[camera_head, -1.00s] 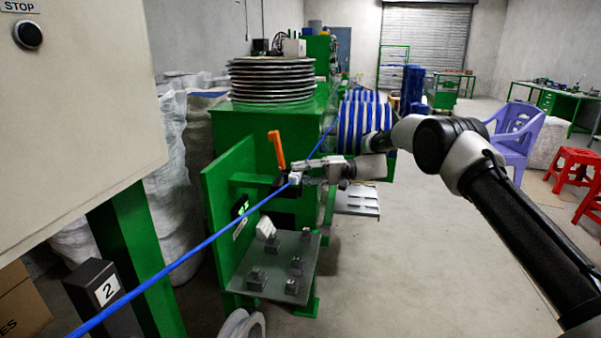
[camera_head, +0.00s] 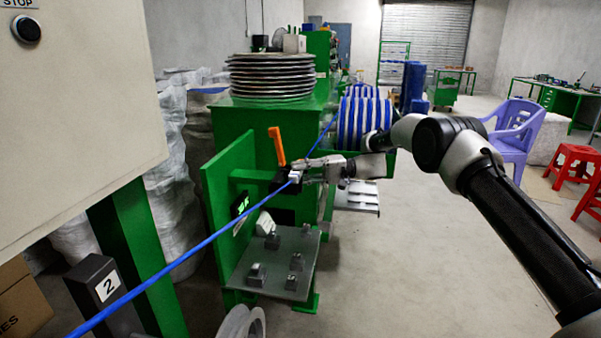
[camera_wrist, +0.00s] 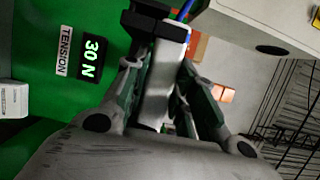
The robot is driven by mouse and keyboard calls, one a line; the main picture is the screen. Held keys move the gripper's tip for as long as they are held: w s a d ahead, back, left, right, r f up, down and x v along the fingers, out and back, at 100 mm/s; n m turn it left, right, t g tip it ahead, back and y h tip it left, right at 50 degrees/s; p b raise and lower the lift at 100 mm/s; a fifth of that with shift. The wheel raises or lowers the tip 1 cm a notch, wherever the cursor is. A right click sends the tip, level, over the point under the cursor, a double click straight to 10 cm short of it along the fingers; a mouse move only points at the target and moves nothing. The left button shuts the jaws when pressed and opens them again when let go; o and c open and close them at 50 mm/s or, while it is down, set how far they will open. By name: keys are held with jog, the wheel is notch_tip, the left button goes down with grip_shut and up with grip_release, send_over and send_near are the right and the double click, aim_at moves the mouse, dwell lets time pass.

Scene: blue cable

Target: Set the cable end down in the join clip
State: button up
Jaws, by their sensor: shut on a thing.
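The join clip (camera_head: 283,184) is a dark block with a raised orange lever (camera_head: 277,146), on a green bracket. A blue cable (camera_head: 200,245) runs taut from the lower left up to the clip. My gripper (camera_head: 299,175) is at the clip's right side, shut on the cable end (camera_head: 294,176), a small pale piece. In the wrist view, my gripper's fingers (camera_wrist: 160,75) are on both sides of a pale grey piece (camera_wrist: 158,85), with a dark block (camera_wrist: 156,24) and some blue cable (camera_wrist: 185,10) beyond. I cannot tell whether the cable end touches the clip's seat.
A green panel (camera_head: 226,190) carries a tension display reading 30 N (camera_wrist: 90,60). A metal shelf with several small blocks (camera_head: 283,255) is below. Another blue cable length (camera_head: 322,136) leads to a striped spool (camera_head: 362,118). Open floor (camera_head: 430,260) lies right.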

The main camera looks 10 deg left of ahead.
jog(key=shift+f, duration=0.2)
jog(key=o, duration=1)
jog(key=v, duration=1.2)
jog(key=s+d+f+m+t+h, duration=0.1)
jog(key=d+f+m, duration=0.1)
jog(key=f, duration=0.3)
jog(key=s+d+f+m+h, duration=0.1)
jog(key=f+m+h, duration=0.1)
jog(key=f, duration=0.4)
jog(key=s+d+h, duration=0.3)
jog(key=s+d, duration=0.1)
jog(key=d, duration=0.1)
jog(key=s+d+r+t+h, duration=0.1)
jog(key=s+d+r+h, duration=0.2)
jog(key=s+d+r, duration=0.4)
jog(key=s+d+r+t+h, duration=0.1)
jog(key=s+d+r+h, duration=0.1)
jog(key=s+d, duration=0.5)
jog(key=s+d+r+t+h, duration=0.1)
jog(key=s+d+r+h, duration=0.3)
jog(key=d, duration=0.6)
jog(key=shift+s+d+r+t+h, duration=0.25)
jog(key=shift+s+d+r+t, duration=0.9)
jog(key=shift+s+d+r, duration=1.55)
jog(key=shift+s+d+r+t+h, duration=0.3)
jog(key=shift+s+d+r+t, duration=0.9)
jog(key=shift+s, duration=2.85)
jog(key=shift+s+d+r+t+h, duration=0.25)
jog(key=shift+s+d+r+t, duration=0.8)
jog(key=shift+s+d+r, duration=1.65)
